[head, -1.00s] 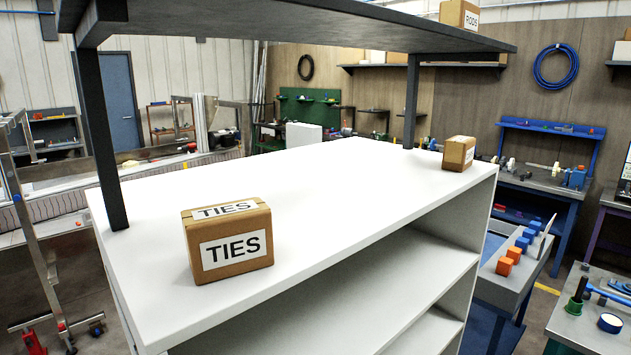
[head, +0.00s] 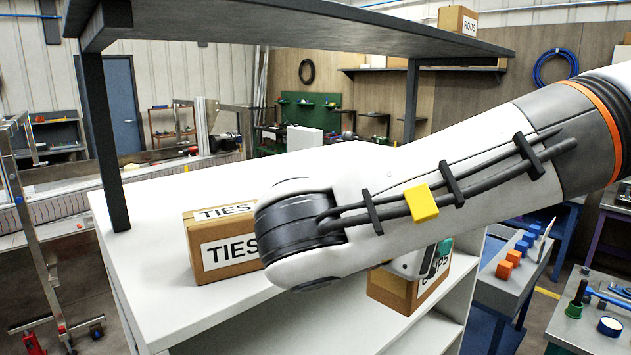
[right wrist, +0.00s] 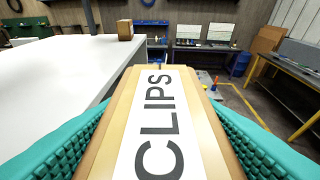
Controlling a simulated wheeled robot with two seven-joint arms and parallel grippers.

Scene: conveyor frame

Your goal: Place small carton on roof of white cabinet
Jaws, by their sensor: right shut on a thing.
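A small brown carton labelled CLIPS (head: 402,292) is held by my right gripper (head: 440,250), beside the cabinet's open shelf side in the head view. In the right wrist view the carton (right wrist: 168,120) sits between the two teal finger pads, which are shut on it. The white cabinet (head: 150,190) has a flat white roof; it also shows in the right wrist view (right wrist: 60,75). My right arm hides much of the roof in the head view. My left gripper is not in view.
A carton labelled TIES (head: 215,255) stands on the roof's near left part. Another small carton (right wrist: 125,30) stands near the roof's far edge. A dark overhead shelf (head: 300,35) on posts spans above the roof. Bare roof lies between the cartons.

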